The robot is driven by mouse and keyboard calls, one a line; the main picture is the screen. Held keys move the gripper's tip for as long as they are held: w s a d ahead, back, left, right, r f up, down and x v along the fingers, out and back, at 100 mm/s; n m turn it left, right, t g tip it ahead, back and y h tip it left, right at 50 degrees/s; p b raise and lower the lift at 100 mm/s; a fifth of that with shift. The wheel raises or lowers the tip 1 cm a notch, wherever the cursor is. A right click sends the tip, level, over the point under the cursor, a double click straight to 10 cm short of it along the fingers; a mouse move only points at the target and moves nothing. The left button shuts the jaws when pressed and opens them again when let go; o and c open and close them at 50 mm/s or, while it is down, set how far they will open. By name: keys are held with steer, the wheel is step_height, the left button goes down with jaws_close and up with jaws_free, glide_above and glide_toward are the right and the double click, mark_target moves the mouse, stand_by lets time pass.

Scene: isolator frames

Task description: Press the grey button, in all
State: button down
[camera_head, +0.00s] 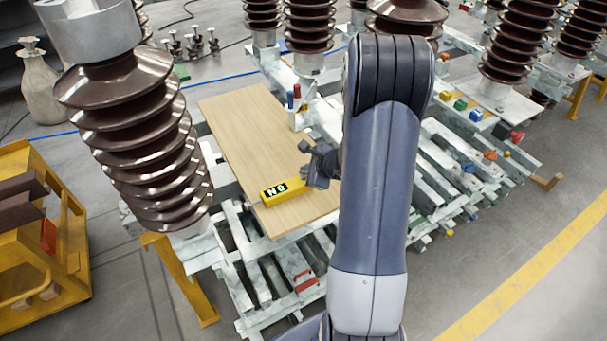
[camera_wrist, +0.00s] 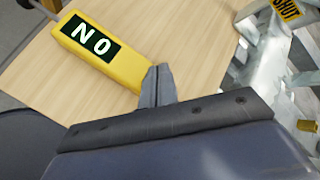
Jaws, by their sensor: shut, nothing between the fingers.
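A yellow box (camera_head: 282,190) with a dark label bearing the white letters N and O lies on the wooden board (camera_head: 245,125). In the wrist view the yellow box (camera_wrist: 128,75) fills the upper left. My gripper (camera_head: 314,168) is at the right end of the box, low over the board. In the wrist view my gripper (camera_wrist: 157,72) has its fingers together and empty, with the tips at the edge of the box; I cannot tell whether they touch it. No grey button can be made out; part of the box's right end is hidden by my gripper.
Ribbed brown insulators (camera_head: 140,130) stand left and behind. Red and blue pieces (camera_head: 294,97) stand at the board's right edge. A yellow plate marked SHUT (camera_wrist: 287,8) is at the upper right in the wrist view. The board's left half is clear.

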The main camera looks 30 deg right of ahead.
steer(key=shift+r, duration=0.45)
step_height(320, 180, up, 5)
steer(key=p, duration=0.4)
steer(key=shift+f, duration=0.2)
stand_by(0.5)
step_height(320, 180, down, 2)
steer(key=shift+b, duration=0.95)
steer(key=shift+r+p, duration=0.35)
steer(key=shift+p, duration=1.3)
step_height(320, 180, up, 6)
steer(key=p, duration=0.3)
steer(key=shift+f, duration=0.25)
